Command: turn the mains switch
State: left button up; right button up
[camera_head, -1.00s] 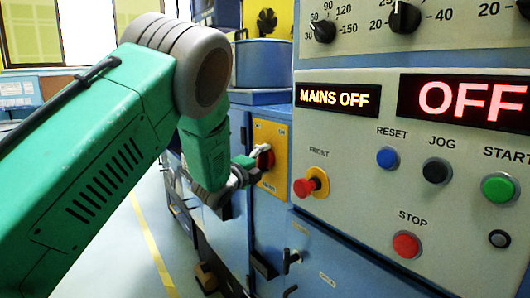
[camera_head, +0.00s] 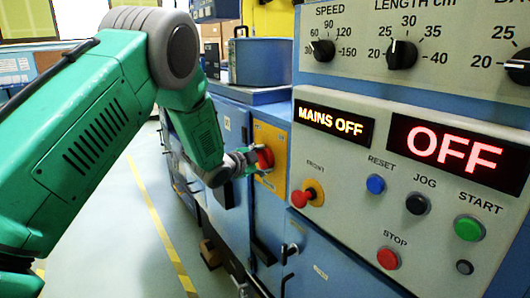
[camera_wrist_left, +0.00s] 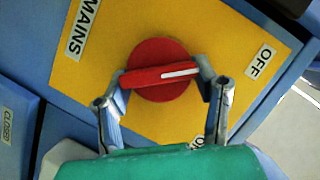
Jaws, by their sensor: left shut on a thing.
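The mains switch (camera_head: 265,158) is a red rotary knob on a yellow plate (camera_head: 272,138) on the blue cabinet side. In the left wrist view the red knob (camera_wrist_left: 160,72) has a raised handle with a white line that points toward the OFF label (camera_wrist_left: 262,60). A MAINS label (camera_wrist_left: 84,30) is at the upper left of the plate. My left gripper (camera_head: 254,160) is at the knob, its two fingers (camera_wrist_left: 160,84) shut on either side of the handle. A lower label is partly hidden by the gripper. My right gripper is not in view.
The control panel right of the switch has a lit MAINS OFF display (camera_head: 333,121), an OFF display (camera_head: 446,147), a red FRONT knob (camera_head: 306,194) and several buttons. A blue pot-like container (camera_head: 262,62) stands behind. Open floor (camera_head: 120,230) lies to the left.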

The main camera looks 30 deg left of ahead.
pick_arm(q)
jog(key=shift+s+a+f+n+p, duration=0.15)
jog(key=shift+a+f+n+p, duration=0.1)
jog(key=shift+n+p, duration=0.15)
jog(key=shift+g, duration=0.3)
jog(key=shift+f, duration=0.15)
jog(key=o, duration=1.2)
jog(key=shift+c, duration=0.2)
jog(key=shift+a, duration=0.1)
jog(key=shift+a, duration=0.1)
